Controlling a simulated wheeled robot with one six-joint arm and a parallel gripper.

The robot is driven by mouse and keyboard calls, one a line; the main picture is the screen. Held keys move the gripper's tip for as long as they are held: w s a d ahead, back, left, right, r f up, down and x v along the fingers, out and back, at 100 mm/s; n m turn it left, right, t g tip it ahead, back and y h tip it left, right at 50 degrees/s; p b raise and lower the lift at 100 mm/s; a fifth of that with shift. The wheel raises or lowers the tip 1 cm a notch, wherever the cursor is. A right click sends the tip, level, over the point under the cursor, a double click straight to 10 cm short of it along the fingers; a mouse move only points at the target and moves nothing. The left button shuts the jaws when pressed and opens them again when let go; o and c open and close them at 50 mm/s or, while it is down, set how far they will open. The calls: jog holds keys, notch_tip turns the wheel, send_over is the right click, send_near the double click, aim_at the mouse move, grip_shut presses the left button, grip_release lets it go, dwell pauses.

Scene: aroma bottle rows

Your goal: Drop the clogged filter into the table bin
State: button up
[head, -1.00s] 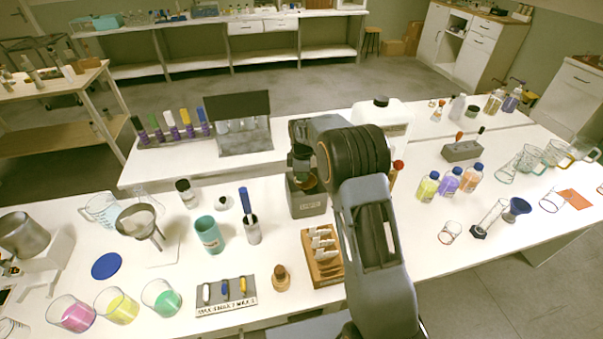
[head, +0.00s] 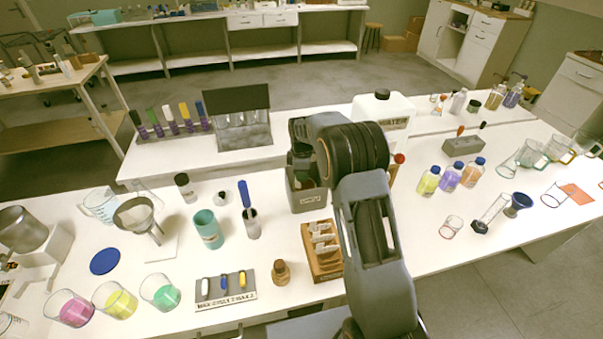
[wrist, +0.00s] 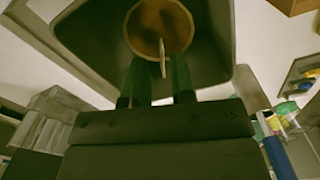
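The table bin (head: 308,201) is a dark grey open-topped box with a small label, standing near the middle of the table. My gripper (head: 303,168) points down at its mouth; the arm and gripper hide part of the opening. In the wrist view the two green fingers of my gripper (wrist: 156,80) stand apart. The clogged filter (wrist: 160,22), a round brown-orange disc with a pale rim and thin tab, shows within the bin's walls (wrist: 90,35). Its tab appears in the gap between the fingertips, with space on both sides. I cannot tell how deep the filter is.
A wooden rack (head: 322,262) stands just in front of the bin. A metal cup with a blue-handled tool (head: 252,225) and a teal cup (head: 208,230) stand to its left. A white water container (head: 385,108) stands behind to the right. Open floor lies beyond the tables.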

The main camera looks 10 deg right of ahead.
jog(key=shift+o, duration=0.6)
notch_tip(320, 180, up, 14)
jog(key=shift+b, duration=0.45)
jog(key=shift+f, duration=0.1)
jog(key=s+d+r+m+t, duration=0.1)
jog(key=s+m+t, duration=0.3)
jog(key=s+m, duration=1.1)
jog(key=shift+s, duration=7)
